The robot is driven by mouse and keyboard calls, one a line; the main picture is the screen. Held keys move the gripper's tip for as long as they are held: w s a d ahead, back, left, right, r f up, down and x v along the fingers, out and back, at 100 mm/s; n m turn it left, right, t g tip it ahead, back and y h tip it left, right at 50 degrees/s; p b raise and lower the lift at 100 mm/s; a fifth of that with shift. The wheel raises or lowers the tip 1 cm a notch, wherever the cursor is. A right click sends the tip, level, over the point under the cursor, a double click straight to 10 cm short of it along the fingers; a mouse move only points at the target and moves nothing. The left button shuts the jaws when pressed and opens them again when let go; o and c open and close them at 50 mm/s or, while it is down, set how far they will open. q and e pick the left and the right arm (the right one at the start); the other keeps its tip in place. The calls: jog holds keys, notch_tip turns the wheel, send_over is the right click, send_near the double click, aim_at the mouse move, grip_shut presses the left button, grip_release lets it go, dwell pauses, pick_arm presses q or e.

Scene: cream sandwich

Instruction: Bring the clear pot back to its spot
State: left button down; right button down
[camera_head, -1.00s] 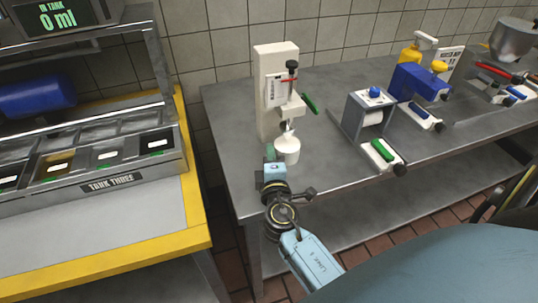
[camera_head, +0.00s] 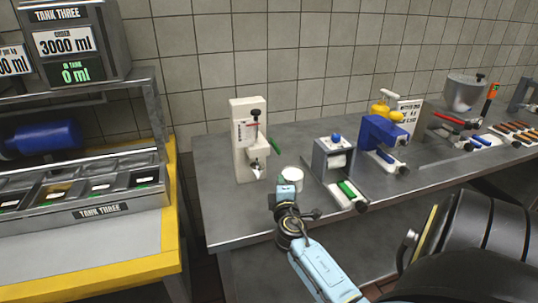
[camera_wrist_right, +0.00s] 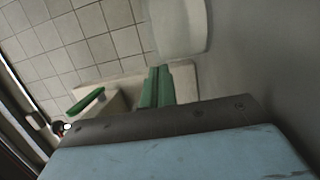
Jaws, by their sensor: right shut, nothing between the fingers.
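A pale, whitish pot (camera_head: 292,178), which looks like the clear pot, stands on the steel table just right of the white dispenser (camera_head: 248,140), apart from its nozzle. My right gripper (camera_head: 284,187) is just in front of the pot and hides part of it. In the right wrist view, the green fingers (camera_wrist_right: 156,88) are together with nothing between them. A pale rounded shape (camera_wrist_right: 178,25), probably the pot, is just beyond the fingertips there. Whether they touch it is unclear. My left gripper is out of view.
A grey device with a blue knob (camera_head: 336,155) and a green-handled tool (camera_head: 347,193) stand close to the right of the pot. A blue device (camera_head: 383,138) is farther right. The table's front left (camera_head: 225,222) is bare. A yellow-edged counter (camera_head: 120,268) is at left.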

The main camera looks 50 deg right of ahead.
jog(key=shift+w, duration=0.2)
jog(key=shift+w+a, duration=0.1)
jog(key=shift+a, duration=0.25)
jog(key=a, duration=0.2)
jog(key=w+a, duration=0.1)
jog(key=shift+a+f+b, duration=0.25)
jog(key=shift+a+b, duration=0.15)
jog(key=v, duration=0.8)
jog(key=shift+s+a+r+b, duration=0.15)
jog(key=shift+s+r+b, duration=0.1)
jog(key=shift+s+b, duration=0.1)
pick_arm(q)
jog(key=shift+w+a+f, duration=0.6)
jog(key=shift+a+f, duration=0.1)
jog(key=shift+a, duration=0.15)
